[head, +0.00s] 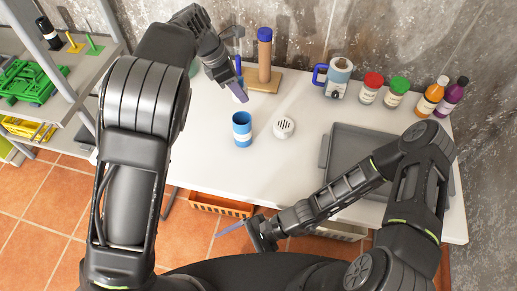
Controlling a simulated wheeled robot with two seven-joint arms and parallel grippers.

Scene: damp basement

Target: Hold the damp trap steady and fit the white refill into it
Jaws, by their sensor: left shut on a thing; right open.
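My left gripper (239,91) is above the table's back left part, behind the blue cup. It is shut on a small white thing, apparently the white refill (235,89), mostly hidden by the fingers. An open-topped blue cup (242,130) with a pale label stands upright on the table, apparently the damp trap. A round white slotted cap (284,128) lies right of it, apart from it. My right gripper (248,225) is open and empty in front of the table's near edge, well away from the cup.
A blue-handled canister (338,78), jars and bottles (431,98) line the back right. A grey tray (345,150) lies at right, partly under my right arm. Table around the cup is clear.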

